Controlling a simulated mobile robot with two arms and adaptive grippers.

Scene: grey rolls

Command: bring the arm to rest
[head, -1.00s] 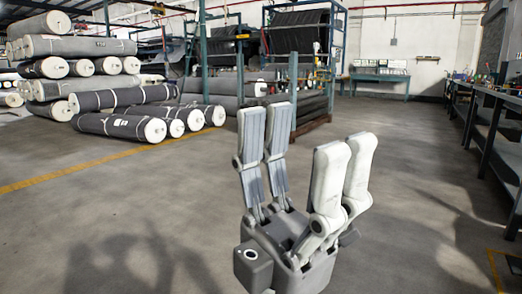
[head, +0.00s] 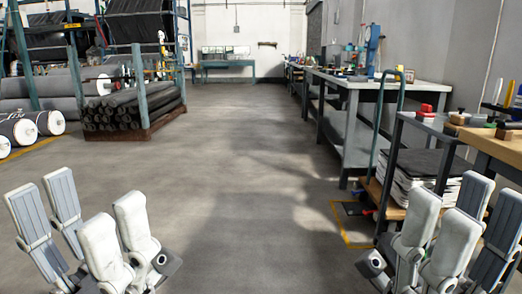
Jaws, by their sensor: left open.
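My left gripper (head: 77,203) is at the lower left of the head view, fingers pointing up. Its finger pairs stand apart with nothing between them. My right gripper (head: 464,198) is at the lower right, also with its fingers up and a gap between the pairs. I see nothing held in it. It overlaps the workbench side in the picture; I cannot tell how close it is.
A trolley (head: 397,150) with stacked sheets and a wooden-topped bench (head: 490,143) stand at the right. A long workbench (head: 350,84) runs behind them. Dark rolls lie on a rack (head: 118,134) at the left, near grey rolls (head: 18,130). The middle floor is clear.

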